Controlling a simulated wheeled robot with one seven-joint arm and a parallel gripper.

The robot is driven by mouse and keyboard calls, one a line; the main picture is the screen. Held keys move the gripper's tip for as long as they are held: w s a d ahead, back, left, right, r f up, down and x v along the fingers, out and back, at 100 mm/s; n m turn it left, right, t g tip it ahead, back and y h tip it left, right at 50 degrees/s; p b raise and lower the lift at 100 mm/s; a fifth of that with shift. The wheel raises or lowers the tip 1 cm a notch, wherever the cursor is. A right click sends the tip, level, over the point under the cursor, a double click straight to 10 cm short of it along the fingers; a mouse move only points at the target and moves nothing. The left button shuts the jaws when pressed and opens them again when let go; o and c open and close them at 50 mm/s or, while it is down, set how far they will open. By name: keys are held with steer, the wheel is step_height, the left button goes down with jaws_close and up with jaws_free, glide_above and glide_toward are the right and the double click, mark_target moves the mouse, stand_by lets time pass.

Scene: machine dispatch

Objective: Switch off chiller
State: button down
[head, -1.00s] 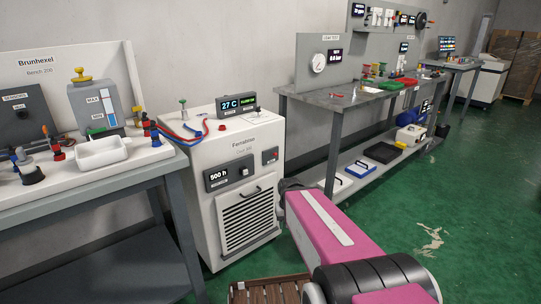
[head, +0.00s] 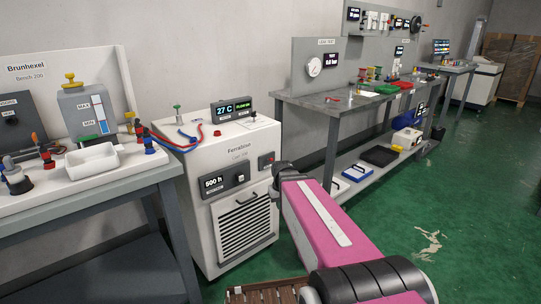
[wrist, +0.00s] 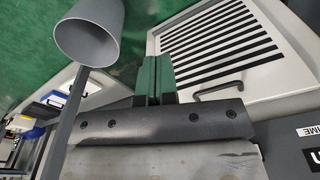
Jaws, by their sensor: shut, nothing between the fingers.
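The chiller (head: 226,205) is a white cabinet between two benches in the head view. Its top display (head: 233,109) reads 27 C beside green text. Its front has a dark 500 h panel with a knob (head: 240,178), and a small dark panel (head: 266,160) at the right. The vent grille (head: 243,225) also shows in the wrist view (wrist: 225,45), with its handle (wrist: 219,90). My gripper (wrist: 153,62) is shut and empty, its green fingers beside the chiller front. In the head view my dark wrist is close to the chiller's right front edge; the fingers cannot be made out.
The left bench (head: 95,203) holds a white tray (head: 92,161) and a tank (head: 88,109). The grey bench (head: 330,107) stands right of the chiller, with a blue case (head: 359,172) on its lower shelf. Red and blue hoses (head: 178,145) reach the chiller top. Green floor at right is clear.

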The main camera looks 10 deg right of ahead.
steer(key=w+r+n+t, duration=0.1)
steer(key=w+r+n, duration=0.2)
steer(key=w+r, duration=0.8)
step_height(320, 180, up, 10)
steer(key=n+t, duration=0.2)
glide_above(270, 160)
steer(key=s, duration=0.3)
steer(key=shift+d+r, duration=0.2)
steer(key=shift+d, duration=0.2)
steer(key=x, duration=1)
steer(key=shift+s+a+f, duration=0.1)
steer(key=shift+s+a, duration=0.05)
